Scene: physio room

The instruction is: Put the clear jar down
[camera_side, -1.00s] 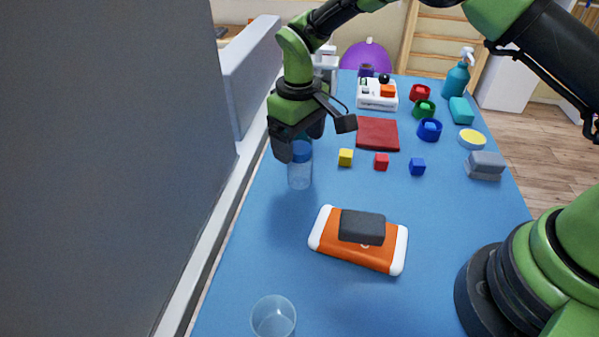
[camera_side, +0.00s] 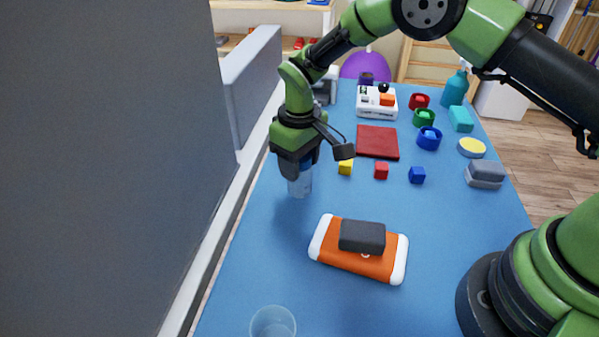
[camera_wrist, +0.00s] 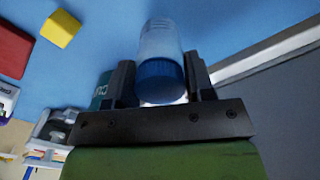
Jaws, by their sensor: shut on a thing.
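The clear jar (camera_side: 300,187) with a blue lid is upright near the left edge of the blue table top. In the side view my gripper (camera_side: 297,170) points down over it and hides most of the lid. My gripper (camera_wrist: 162,82) is shut on the jar, with a dark finger on each side of the blue lid in the wrist view. The clear body of the jar (camera_wrist: 160,40) extends beyond the fingers. I cannot tell whether its base touches the table.
A grey panel (camera_side: 110,170) stands close on the left. Yellow (camera_side: 345,168), red (camera_side: 381,171) and blue (camera_side: 417,175) cubes lie to the right. An orange-and-white case (camera_side: 330,252) with a dark block (camera_side: 362,236) on it and a clear cup (camera_side: 273,323) are nearer the camera.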

